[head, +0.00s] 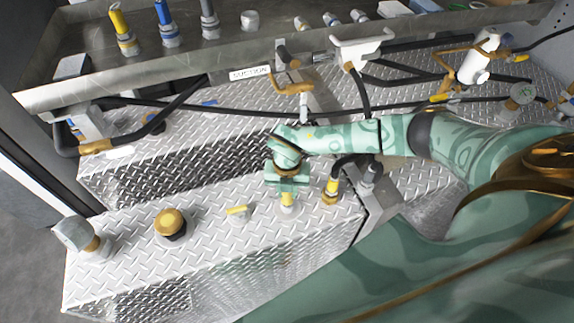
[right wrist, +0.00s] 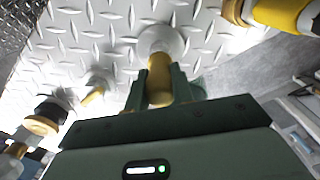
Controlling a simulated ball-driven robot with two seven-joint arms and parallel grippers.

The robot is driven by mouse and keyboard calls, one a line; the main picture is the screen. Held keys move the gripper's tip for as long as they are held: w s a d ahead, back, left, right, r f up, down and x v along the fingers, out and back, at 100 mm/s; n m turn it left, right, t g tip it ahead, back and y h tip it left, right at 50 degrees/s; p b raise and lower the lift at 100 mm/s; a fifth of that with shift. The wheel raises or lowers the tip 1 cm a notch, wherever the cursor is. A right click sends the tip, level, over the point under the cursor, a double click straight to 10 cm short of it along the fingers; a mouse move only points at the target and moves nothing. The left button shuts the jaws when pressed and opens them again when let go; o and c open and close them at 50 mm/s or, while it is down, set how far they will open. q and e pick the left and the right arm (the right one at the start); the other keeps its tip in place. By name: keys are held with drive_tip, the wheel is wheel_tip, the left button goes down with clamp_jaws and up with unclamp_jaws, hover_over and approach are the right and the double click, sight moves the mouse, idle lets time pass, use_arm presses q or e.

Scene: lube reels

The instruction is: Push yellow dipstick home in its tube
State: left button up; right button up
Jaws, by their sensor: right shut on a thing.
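The yellow dipstick (head: 288,199) is between the fingers of my right gripper (head: 287,186), on the diamond-plate step. In the right wrist view its yellow handle (right wrist: 160,78) stands between the two green fingers (right wrist: 164,98), which are shut on it. The handle meets a round, pale metal collar (right wrist: 163,40), taken to be its tube, which stands on the plate and also shows in the head view (head: 288,210). The fingers hide part of the handle, and I cannot tell how deep the dipstick sits. My left gripper is not in view.
To the left on the step stand a small fitting with a yellow lever (head: 237,212), a brass cap (head: 170,222) and a grey cap (head: 77,235). A yellow-collared hose end (head: 332,187) stands close on the right. Hoses and reel nozzles hang behind, below a metal shelf (head: 200,62).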

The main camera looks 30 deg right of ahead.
drive_tip(key=shift+f+b, duration=0.35)
drive_tip(key=shift+f, duration=0.55)
drive_tip(key=o, duration=1.1)
drive_tip(key=shift+c, duration=0.2)
drive_tip(key=shift+r, duration=0.2)
wheel_tip(320, 180, up, 16)
drive_tip(key=p, duration=0.1)
